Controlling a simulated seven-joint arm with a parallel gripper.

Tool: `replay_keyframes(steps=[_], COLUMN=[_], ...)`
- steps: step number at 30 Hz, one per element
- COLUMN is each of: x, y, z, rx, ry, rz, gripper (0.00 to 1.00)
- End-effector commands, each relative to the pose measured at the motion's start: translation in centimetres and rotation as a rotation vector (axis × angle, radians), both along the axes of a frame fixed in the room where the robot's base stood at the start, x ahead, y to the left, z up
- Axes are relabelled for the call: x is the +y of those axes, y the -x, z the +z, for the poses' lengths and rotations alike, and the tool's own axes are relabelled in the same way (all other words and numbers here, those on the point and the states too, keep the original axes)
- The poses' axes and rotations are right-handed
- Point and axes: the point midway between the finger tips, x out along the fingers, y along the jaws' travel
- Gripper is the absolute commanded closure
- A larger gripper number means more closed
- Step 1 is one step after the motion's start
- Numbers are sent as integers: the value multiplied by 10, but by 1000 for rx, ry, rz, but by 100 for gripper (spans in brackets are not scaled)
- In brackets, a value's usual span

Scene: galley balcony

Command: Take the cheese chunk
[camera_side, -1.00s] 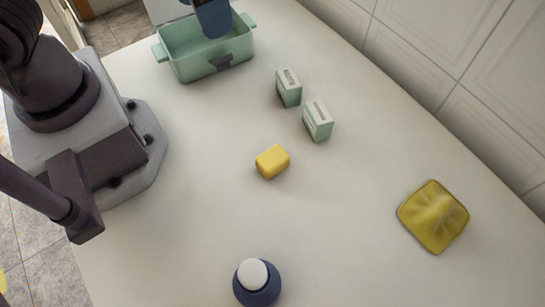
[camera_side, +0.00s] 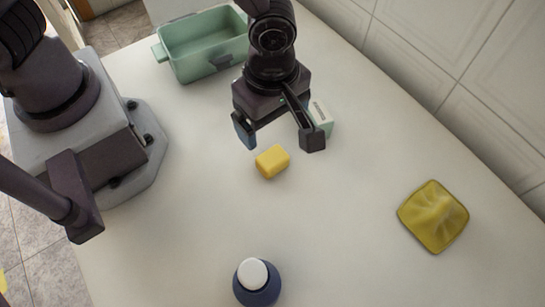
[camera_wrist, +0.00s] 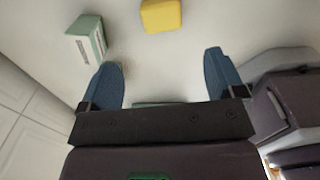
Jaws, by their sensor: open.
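The cheese chunk (camera_side: 272,161) is a small yellow block lying on the white counter in the middle of the side view. It also shows near the top of the wrist view (camera_wrist: 161,15), beyond and between my fingertips. My gripper (camera_side: 279,140) is open and empty, with its two blue-padded fingers spread. It hangs above the counter, just behind the cheese chunk in the side view, and appears apart from it. In the wrist view, the gripper (camera_wrist: 163,65) shows bare counter between its fingers.
A green bin (camera_side: 190,72) stands at the back left. A dark blue jar with a white top (camera_side: 256,283) stands in front. A yellow-green pouch (camera_side: 433,216) lies right. Counter around the cheese is clear.

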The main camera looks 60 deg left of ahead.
Motion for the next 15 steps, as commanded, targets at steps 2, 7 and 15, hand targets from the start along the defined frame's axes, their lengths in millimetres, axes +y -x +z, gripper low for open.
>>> replay_keyframes(steps=[2,7,15], x=[2,1,2], y=[1,1,2], z=[-18,-46,-67], rx=[6,5,4], ry=[-6,-4,-3], rz=[0,-2,-4], gripper=[12,12,12])
